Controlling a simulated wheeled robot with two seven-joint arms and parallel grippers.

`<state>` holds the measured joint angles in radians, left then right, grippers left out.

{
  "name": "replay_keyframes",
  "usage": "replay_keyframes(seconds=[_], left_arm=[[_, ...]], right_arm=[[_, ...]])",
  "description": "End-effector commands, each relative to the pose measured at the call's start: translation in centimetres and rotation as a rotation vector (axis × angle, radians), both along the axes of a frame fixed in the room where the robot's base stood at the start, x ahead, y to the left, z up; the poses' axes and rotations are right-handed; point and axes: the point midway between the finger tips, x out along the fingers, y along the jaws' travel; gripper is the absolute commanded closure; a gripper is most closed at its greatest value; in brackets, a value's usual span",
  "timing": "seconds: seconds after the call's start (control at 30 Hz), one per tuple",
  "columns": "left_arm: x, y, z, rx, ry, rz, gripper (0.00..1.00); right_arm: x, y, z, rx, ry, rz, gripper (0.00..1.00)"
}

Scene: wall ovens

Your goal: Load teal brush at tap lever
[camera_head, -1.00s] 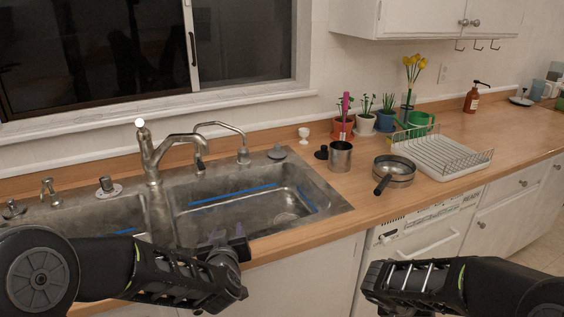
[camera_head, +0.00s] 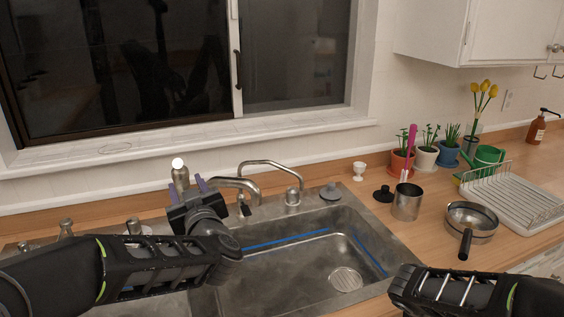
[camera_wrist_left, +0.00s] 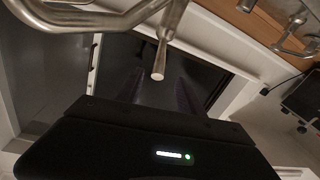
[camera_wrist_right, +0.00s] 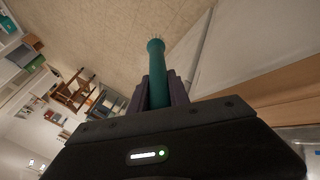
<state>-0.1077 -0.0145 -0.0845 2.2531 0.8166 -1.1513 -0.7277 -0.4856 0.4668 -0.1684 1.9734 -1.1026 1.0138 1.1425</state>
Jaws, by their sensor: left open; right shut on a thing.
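The tap lever (camera_head: 180,172) stands on top of the metal tap, with a pale round marker at its tip. My left gripper (camera_head: 188,190) is open, its two fingers pointing up on either side of the lever in the head view; contact cannot be told. In the left wrist view the lever's rod end (camera_wrist_left: 158,72) shows between the blurred fingers. The teal brush (camera_wrist_right: 156,75) is upright between the fingers of my right gripper (camera_wrist_right: 160,92), which is shut on it. The right gripper's fingers and the brush are out of the head view.
The metal sink (camera_head: 290,265) lies below the tap. To its right on the wooden counter stand a metal cup (camera_head: 407,202), a pan (camera_head: 470,222), potted plants (camera_head: 425,158) and a white dish rack (camera_head: 515,205). A window is behind the tap.

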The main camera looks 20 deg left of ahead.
Motion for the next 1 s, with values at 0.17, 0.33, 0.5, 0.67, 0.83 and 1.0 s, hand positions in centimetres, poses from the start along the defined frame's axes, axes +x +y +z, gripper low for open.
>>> replay_keyframes(seconds=[0.17, 0.33, 0.5, 0.67, 0.83, 1.0], left_arm=[[0.0, 0.0, 0.0, -0.001, 0.001, -0.001, 0.55], [0.5, 0.4, 0.0, -0.001, 0.0, 0.0, 0.55], [1.9, 1.9, 0.0, -0.001, 0.002, 0.002, 0.55], [4.1, 3.9, 0.0, -0.001, 0.002, 0.002, 0.55], [6.5, 6.2, 0.1, 0.001, 0.002, 0.0, 0.55], [8.2, 7.7, 0.0, -0.001, 0.001, -0.001, 0.55]], right_arm=[[0.0, 0.0, 0.0, 0.0, 0.0, 0.0, 1.0], [0.0, 0.0, 0.2, 0.0, 0.0, 0.0, 1.0], [0.0, 0.0, 0.5, 0.0, 0.0, 0.0, 1.0], [0.0, 0.0, 1.1, 0.0, 0.0, 0.0, 1.0], [0.0, 0.0, 1.8, 0.0, 0.0, 0.0, 1.0], [0.0, 0.0, 2.2, 0.0, 0.0, 0.0, 1.0]])
